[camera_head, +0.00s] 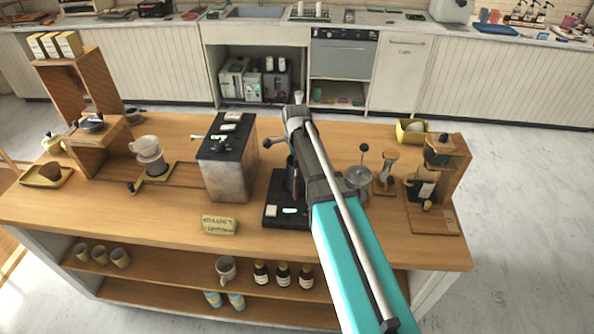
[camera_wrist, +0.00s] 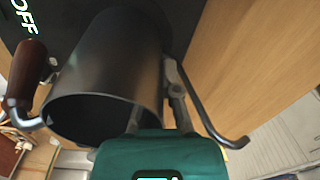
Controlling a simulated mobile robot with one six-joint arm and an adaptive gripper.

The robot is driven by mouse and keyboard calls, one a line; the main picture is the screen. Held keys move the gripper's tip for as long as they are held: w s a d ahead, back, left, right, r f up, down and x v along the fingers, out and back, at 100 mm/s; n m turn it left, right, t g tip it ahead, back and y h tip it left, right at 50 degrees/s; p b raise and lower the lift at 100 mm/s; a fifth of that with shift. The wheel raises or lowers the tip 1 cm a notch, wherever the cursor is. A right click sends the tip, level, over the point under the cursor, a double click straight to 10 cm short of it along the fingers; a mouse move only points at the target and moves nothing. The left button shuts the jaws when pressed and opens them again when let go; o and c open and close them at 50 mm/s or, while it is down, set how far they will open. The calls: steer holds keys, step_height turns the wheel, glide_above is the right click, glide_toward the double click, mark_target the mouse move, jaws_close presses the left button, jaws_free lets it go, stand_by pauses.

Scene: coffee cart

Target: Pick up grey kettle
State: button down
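The grey kettle (camera_wrist: 112,70) is a dark, open-topped cylinder with a wooden handle (camera_wrist: 27,75) on the left and a thin bent spout (camera_wrist: 205,112) on the right in the wrist view. In the head view the kettle (camera_head: 291,180) stands on a black base (camera_head: 279,217), largely hidden behind my arm. My gripper (camera_wrist: 155,108) is at the kettle's rim. One finger shows outside the wall, between body and spout; the other shows only as a short grey piece by the rim opening. Whether they press on the wall is unclear.
A box-shaped machine (camera_head: 226,165) stands left of the kettle. A glass and wood brewer (camera_head: 387,172) and a wooden-framed grinder (camera_head: 428,185) stand to the right. A small sign (camera_head: 219,225) lies near the front. The counter (camera_head: 330,250) is bare at the front edge.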

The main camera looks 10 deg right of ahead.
steer(key=shift+r, duration=0.1)
step_height(320, 180, up, 3)
steer(key=p, duration=0.3)
steer(key=shift+r, duration=0.15)
steer(key=s+r+p, duration=0.9)
steer(key=s+p, duration=0.1)
steer(key=s, duration=0.4)
steer(key=shift+a+r, duration=0.25)
steer(key=shift+a, duration=0.2)
